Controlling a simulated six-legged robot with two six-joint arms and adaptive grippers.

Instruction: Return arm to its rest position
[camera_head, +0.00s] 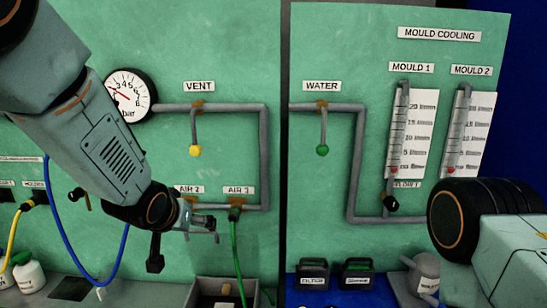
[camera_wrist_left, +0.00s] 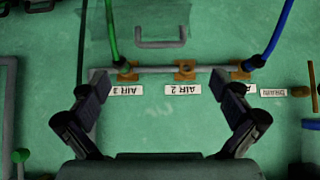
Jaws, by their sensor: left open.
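My left arm comes in from the left in the head view. Its left gripper (camera_head: 184,240) is in front of the green panel, by the AIR 2 label (camera_head: 189,190) and the AIR 3 label (camera_head: 238,190). In the left wrist view the gripper (camera_wrist_left: 160,90) is open, its two black fingers spread wide with nothing between them. That view is upside down and shows the AIR 2 port (camera_wrist_left: 185,70) between the fingers. A green hose (camera_head: 238,255) hangs from the AIR 3 port. My right arm shows at the lower right of the head view; its gripper is out of view.
A pressure gauge (camera_head: 130,95), yellow vent valve (camera_head: 195,151) and green water valve (camera_head: 322,150) are on the panels. A blue hose (camera_head: 70,245) loops at lower left. Black FILTER container (camera_head: 314,275) and a grey jug (camera_head: 425,272) stand below. A grey bin (camera_head: 205,290) is under the gripper.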

